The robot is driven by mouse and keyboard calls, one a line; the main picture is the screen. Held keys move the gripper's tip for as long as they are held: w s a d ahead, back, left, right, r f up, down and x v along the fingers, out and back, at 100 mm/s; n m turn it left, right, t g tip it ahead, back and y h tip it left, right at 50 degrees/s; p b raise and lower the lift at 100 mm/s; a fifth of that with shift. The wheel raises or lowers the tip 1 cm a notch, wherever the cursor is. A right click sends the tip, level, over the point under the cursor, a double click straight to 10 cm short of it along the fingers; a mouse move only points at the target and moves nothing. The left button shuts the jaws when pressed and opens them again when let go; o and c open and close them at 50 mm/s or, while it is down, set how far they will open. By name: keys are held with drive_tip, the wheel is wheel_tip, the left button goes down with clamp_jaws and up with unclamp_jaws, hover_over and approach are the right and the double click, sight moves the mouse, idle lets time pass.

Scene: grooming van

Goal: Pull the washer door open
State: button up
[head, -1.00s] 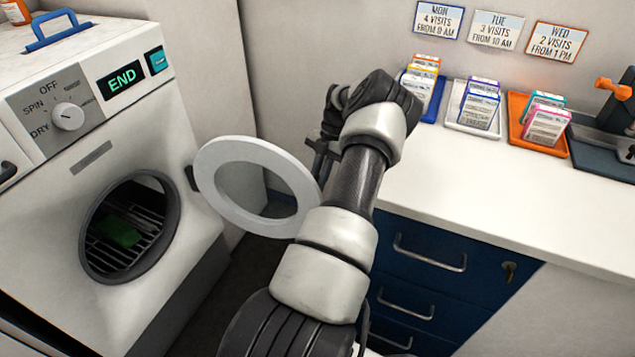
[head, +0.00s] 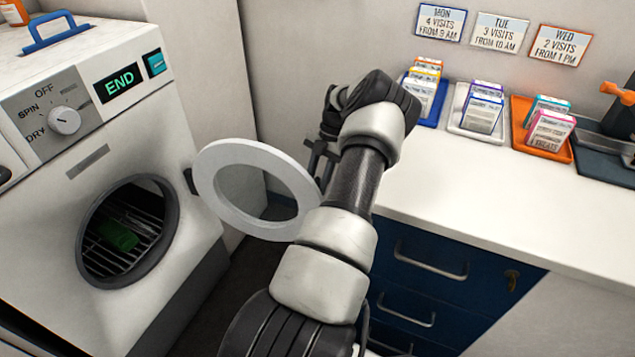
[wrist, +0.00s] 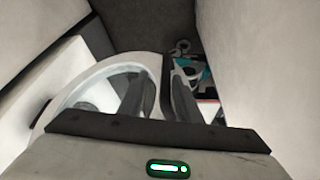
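The washer door (head: 222,207), a white ring with a clear middle, stands swung wide open to the right of the washer (head: 60,205). Its hinge side is by the dark hinge at the washer's right edge. The round drum opening (head: 127,230) is uncovered, with a green item (head: 118,236) inside. My gripper (head: 318,165) is at the door's free right edge, partly hidden by my arm. In the wrist view my gripper (wrist: 163,95) has its two fingers apart, with the rim of the door (wrist: 98,68) at the left finger and reaching between them. I cannot tell whether they touch it.
A white counter (head: 480,190) with blue drawers (head: 425,290) stands to the right, close to my arm. Several small trays with boxes (head: 480,110) sit at its back. The washer's display reads END. A narrow dark floor gap lies between washer and drawers.

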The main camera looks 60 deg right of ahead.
drive_tip(key=shift+s+d, duration=0.1)
drive_tip(key=p+v, duration=0.3)
drive_tip(key=v, duration=1.4)
drive_tip(key=shift+r, duration=0.2)
